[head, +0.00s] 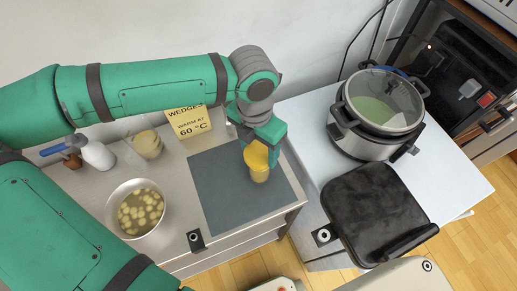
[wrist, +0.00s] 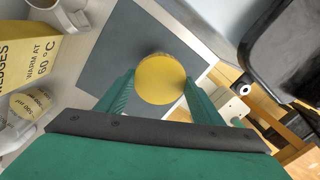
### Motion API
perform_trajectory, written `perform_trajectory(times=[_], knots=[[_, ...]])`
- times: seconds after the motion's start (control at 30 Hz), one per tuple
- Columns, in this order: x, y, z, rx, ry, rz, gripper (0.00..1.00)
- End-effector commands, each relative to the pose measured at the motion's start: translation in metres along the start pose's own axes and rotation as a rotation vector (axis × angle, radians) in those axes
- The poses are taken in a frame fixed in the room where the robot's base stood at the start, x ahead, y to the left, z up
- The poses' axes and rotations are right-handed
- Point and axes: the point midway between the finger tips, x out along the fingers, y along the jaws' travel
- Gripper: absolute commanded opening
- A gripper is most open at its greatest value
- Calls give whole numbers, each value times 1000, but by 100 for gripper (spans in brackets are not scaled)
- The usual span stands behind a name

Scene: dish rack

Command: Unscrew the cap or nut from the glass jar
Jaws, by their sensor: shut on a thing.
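The glass jar (head: 259,175) stands upright on a dark grey mat (head: 215,190). Its round yellow cap (head: 257,154) is on top. In the wrist view the cap (wrist: 160,80) fills the middle, seen from above, and hides the jar's body. My gripper (head: 262,143) reaches down from above the jar. In the wrist view my gripper (wrist: 158,84) has one green finger on each side of the cap, shut on it. I cannot tell whether the cap has turned on the jar.
A bowl of pale pieces in liquid (head: 141,212) stands left of the mat. A lidded cooker (head: 375,115) and a black grill (head: 376,210) are on the right-hand surface, across a gap.

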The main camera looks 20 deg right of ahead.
Motion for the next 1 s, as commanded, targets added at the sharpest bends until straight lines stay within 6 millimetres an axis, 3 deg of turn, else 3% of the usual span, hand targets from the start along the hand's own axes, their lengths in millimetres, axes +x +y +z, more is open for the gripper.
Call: perform_trajectory(times=[0.5,1.0], knots=[[-41,-2,2,2,-1,1,34],[-43,-2,1,0,0,1,34]])
